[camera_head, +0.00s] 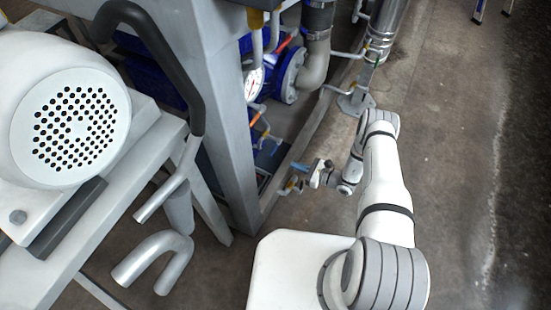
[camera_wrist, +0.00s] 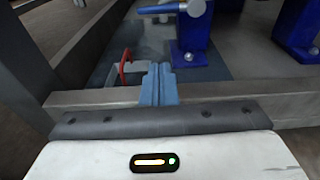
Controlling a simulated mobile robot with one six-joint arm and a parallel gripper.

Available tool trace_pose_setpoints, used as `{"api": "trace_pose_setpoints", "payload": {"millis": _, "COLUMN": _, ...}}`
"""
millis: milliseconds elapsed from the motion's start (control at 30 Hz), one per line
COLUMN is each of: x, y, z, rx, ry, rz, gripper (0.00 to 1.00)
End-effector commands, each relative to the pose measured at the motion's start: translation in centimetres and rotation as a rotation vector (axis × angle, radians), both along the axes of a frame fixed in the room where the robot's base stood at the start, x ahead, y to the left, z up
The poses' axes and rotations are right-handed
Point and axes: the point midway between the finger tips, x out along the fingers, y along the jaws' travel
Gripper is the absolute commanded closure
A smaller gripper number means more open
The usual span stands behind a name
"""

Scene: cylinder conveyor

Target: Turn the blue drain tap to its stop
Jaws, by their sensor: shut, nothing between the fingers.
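My gripper (camera_wrist: 158,72) has its two light-blue fingers pressed together, with nothing between them. In the head view my gripper (camera_head: 299,167) is low down, beside the foot of the grey frame post. In the wrist view a blue bar (camera_wrist: 161,9) joins a silver round fitting (camera_wrist: 196,8) at the top edge, beyond the fingertips and apart from them. I cannot tell whether this bar is the drain tap's handle. No blue tap can be made out clearly in the head view, where the gripper and frame crowd that spot.
A red bent handle (camera_wrist: 125,66) stands left of the fingers. A blue bolted foot (camera_wrist: 188,42) stands behind them. A pale rail (camera_wrist: 250,105) crosses below the fingertips. The grey post (camera_head: 228,130) is left of my gripper; open floor (camera_head: 450,150) lies to the right.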

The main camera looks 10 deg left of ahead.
Motion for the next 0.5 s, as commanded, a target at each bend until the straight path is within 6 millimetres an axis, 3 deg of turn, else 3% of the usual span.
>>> {"api": "trace_pose_setpoints", "payload": {"millis": 167, "x": 0.1, "y": 0.7, "z": -0.9, "rx": 0.004, "ry": 0.004, "rz": -0.013, "gripper": 1.00}}
{"api": "trace_pose_setpoints", "payload": {"millis": 500, "x": 2.2, "y": 6.9, "z": -2.0, "rx": 0.003, "ry": 0.003, "rz": -0.008, "gripper": 1.00}}
